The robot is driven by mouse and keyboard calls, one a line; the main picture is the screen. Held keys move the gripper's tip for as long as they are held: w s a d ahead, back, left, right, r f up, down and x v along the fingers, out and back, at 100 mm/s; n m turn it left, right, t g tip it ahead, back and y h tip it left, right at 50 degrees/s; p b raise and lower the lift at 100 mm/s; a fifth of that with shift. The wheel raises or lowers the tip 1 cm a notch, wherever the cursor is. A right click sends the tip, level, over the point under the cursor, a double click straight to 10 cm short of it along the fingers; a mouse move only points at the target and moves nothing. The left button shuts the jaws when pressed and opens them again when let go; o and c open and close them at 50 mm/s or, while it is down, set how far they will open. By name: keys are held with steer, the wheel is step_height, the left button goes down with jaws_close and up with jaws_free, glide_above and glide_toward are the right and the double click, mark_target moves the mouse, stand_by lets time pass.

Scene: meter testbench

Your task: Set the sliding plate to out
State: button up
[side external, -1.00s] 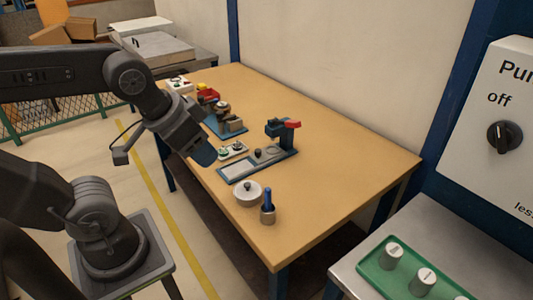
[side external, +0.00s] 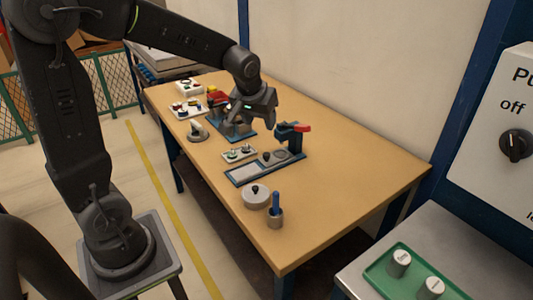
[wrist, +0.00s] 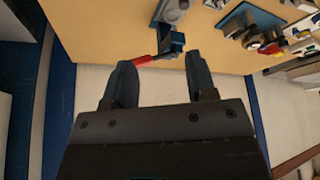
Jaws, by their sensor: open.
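The sliding plate appears to be the grey plate with a black knob (side external: 265,157) on a long blue-edged base (side external: 238,182). It sits toward the right end of the base, beside a blue upright with a red lever (side external: 302,128). A pale flat area fills the base's left part. My gripper (side external: 256,120) is above the table, behind and left of the upright, touching nothing I can see. In the wrist view my gripper (wrist: 161,62) is open and empty; the red lever (wrist: 147,59) and part of the fixture show beyond it. The black knob is not clear there.
A small button panel (side external: 239,154) lies just left of the base. A white lidded pot (side external: 256,198) and a cup with a blue handle (side external: 275,216) stand in front. Another blue fixture and several small devices are behind. The table's right side is clear.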

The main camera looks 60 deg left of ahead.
mark_target(266, 154)
steer(key=w+a+f+n, duration=0.1)
steer(key=w+a+f, duration=0.2)
steer(key=f, duration=0.4)
steer(key=w+a+f+n, duration=0.1)
steer(key=w+a+f, duration=0.2)
steer(key=a+f, duration=0.2)
steer(key=w+a+f+g, duration=0.1)
steer(key=w+a+f, duration=0.3)
steer(key=f, duration=0.5)
steer(key=shift+w+f+n+y, duration=0.1)
steer(key=shift+f+n+y, duration=0.3)
steer(key=shift+c, duration=0.5)
jaws_close()
